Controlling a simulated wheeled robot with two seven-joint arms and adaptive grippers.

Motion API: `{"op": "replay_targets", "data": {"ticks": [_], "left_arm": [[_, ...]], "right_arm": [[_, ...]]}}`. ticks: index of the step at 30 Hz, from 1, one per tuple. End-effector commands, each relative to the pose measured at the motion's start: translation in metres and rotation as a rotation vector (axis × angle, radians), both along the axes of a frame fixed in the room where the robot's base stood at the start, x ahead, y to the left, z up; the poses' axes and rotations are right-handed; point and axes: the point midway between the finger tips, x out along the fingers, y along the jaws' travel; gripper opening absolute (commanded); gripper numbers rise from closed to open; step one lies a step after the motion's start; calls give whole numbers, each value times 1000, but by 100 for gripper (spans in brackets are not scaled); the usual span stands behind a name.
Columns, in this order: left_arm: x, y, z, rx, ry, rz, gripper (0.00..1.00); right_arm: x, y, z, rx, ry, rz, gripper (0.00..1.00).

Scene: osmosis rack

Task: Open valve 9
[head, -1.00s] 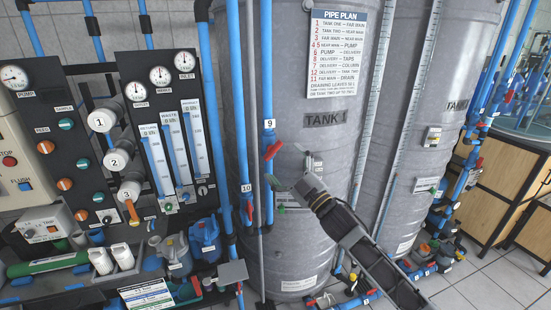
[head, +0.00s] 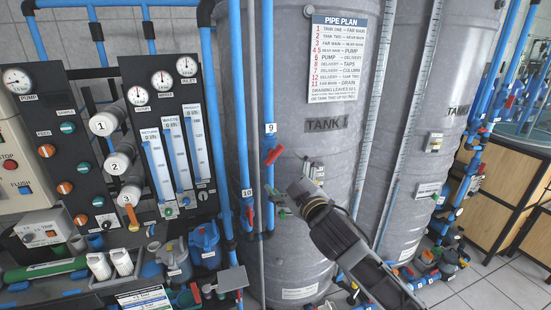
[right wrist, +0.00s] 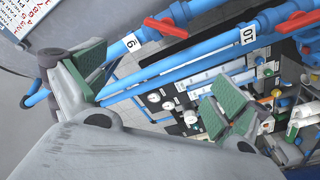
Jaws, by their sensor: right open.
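Valve 9 has a red lever handle (head: 273,154) on the blue vertical pipe left of TANK 1, just below its white "9" label (head: 270,128). The handle sits at a slant across the pipe. My right gripper (head: 284,195) is below and slightly right of the handle, apart from it. In the right wrist view the green-padded fingers (right wrist: 162,88) are spread wide with nothing between them. The red handle (right wrist: 165,27) shows there above the gap, near the "9" label (right wrist: 131,42). My left gripper is out of view.
Valve 10's red handle (head: 249,213) is on the neighbouring pipe, lower left, near its "10" label (head: 247,193). A thin grey vertical pipe (head: 256,100) runs between the two blue pipes. The grey tank (head: 300,245) stands close behind. A gauge panel (head: 140,90) is on the left.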

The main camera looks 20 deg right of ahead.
Motion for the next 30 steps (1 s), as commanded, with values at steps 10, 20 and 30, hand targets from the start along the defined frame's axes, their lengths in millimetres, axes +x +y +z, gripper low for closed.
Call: {"op": "replay_targets", "data": {"ticks": [10,20,30], "left_arm": [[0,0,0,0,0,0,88],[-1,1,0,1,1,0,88],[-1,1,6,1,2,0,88]], "right_arm": [[2,-14,-16,15,70,-62,98],[3,-14,-15,15,69,-61,98],[21,-13,-14,15,69,-62,98]]}}
